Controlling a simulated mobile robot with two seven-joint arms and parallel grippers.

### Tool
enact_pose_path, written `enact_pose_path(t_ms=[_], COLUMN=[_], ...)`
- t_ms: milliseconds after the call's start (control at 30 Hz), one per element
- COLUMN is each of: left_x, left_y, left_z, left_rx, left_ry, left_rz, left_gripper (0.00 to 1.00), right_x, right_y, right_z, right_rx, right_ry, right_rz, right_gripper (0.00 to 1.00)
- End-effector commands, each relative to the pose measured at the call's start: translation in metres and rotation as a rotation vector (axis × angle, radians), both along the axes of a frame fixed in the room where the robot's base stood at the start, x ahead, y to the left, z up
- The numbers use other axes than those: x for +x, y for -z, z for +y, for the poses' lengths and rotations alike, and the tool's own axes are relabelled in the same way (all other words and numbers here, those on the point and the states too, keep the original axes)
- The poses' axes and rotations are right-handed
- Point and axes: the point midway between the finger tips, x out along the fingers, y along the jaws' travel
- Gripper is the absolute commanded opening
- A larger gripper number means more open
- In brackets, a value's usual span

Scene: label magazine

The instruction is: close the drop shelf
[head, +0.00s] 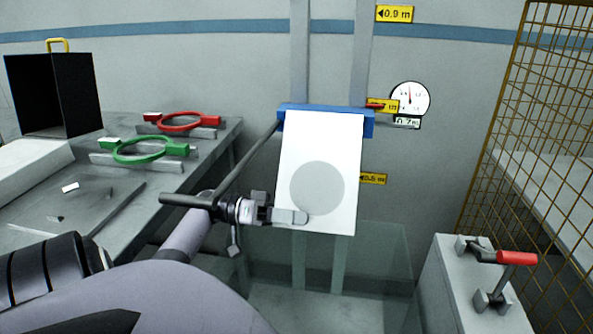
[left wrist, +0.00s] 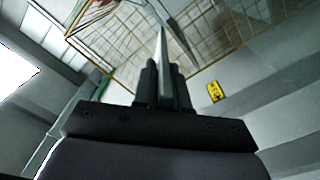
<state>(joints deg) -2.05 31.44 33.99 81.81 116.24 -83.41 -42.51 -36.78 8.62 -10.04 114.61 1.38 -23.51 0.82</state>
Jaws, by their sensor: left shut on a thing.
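The drop shelf appears to be the white flat panel (head: 320,148) with a grey disc on its face. Its top edge meets a blue crosspiece (head: 325,110) on two upright rails, and it slopes down from there. I cannot tell its exact angle. My left gripper (head: 290,216) is at the panel's lower left edge, with a finger lying over its face. In the left wrist view the fingers (left wrist: 165,88) are closed together around a thin plate-like edge, seen nearly end-on. The panel's back is hidden. My right gripper is out of view.
A bench on the left holds a red ring clamp (head: 182,122), a green ring clamp (head: 150,150) and a black open box (head: 55,93). A grey box with a red handle (head: 517,258) and a wire fence (head: 530,110) stand right.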

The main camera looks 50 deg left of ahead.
Motion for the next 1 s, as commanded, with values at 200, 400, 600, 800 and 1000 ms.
enact_pose_path(t_ms=[200, 400, 600, 800, 1000], left_x=[-0.0048, -0.0055, -0.0054, -0.0054, -0.0053], left_y=[-0.0066, -0.0063, -0.006, -0.006, -0.006], left_z=[-0.0032, -0.0038, -0.0038, -0.004, -0.0043], left_rx=[-0.021, -0.025, -0.025, -0.025, -0.025], left_ry=[-0.002, -0.002, -0.001, -0.001, 0.0], left_rz=[0.027, 0.031, 0.03, 0.03, 0.03], left_gripper=[0.0, 0.0, 0.0, 0.34, 0.34], right_x=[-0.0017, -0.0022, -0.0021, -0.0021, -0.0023], right_y=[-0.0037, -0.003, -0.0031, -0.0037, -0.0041], right_z=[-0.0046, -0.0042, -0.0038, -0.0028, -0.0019], right_rx=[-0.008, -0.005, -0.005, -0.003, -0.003], right_ry=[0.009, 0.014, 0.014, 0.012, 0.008], right_rz=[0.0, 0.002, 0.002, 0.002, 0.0], right_gripper=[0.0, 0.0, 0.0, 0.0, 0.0])
